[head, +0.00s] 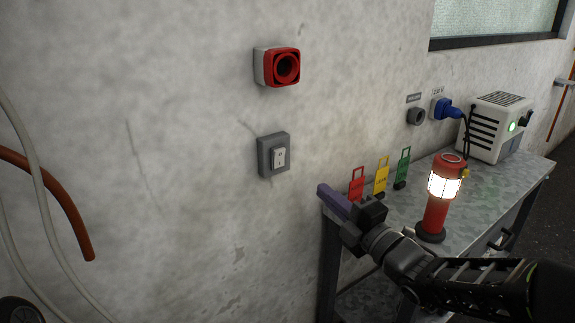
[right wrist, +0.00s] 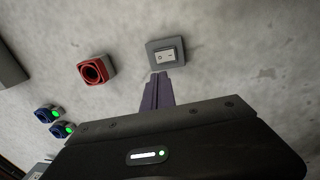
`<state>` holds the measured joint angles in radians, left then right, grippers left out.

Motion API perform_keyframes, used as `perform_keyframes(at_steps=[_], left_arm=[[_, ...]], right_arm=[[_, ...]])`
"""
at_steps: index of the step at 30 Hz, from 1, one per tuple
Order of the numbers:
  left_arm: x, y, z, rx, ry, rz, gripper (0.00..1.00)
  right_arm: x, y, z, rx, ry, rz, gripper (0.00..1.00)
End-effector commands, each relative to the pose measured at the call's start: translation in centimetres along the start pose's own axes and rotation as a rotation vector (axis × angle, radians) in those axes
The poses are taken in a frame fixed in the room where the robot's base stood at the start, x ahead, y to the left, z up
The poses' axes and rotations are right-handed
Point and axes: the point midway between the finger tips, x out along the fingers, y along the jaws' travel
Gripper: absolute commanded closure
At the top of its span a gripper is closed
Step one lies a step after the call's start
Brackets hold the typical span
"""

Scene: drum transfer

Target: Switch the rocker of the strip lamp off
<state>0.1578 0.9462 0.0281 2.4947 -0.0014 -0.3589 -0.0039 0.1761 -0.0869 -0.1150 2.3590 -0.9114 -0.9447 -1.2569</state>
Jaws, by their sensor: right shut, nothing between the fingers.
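I cannot tell which way the rocker is tilted. No strip lamp shows for certain. My right gripper (head: 323,190) has its purple fingers shut and empty, pointing at the wall, to the lower right of the switch in the head view. In the right wrist view the fingertips appear just below the switch plate, with a gap seeming to remain. My left gripper is not in view.
A metal bench (head: 470,205) on the right bears a glowing red lantern (head: 438,205), red, yellow and green tags (head: 381,176) and a white box (head: 496,125). An orange hose (head: 60,185) hangs at left.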

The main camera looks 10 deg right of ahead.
Motion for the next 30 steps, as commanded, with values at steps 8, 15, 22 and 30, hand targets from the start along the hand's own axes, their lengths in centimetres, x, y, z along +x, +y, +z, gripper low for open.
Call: perform_keyframes(at_steps=[8, 15, 22, 30], left_arm=[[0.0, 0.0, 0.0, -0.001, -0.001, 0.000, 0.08], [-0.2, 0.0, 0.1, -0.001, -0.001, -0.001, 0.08], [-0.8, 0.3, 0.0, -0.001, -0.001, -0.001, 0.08], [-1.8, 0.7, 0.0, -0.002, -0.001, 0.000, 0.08]], right_arm=[[0.0, -0.1, 0.0, 0.000, -0.001, -0.002, 1.00], [1.1, -0.1, 0.0, 0.002, 0.000, -0.004, 1.00], [4.6, 0.0, -0.1, 0.003, 0.002, -0.003, 1.00], [10.1, 0.0, -0.1, 0.004, 0.001, -0.004, 1.00]])
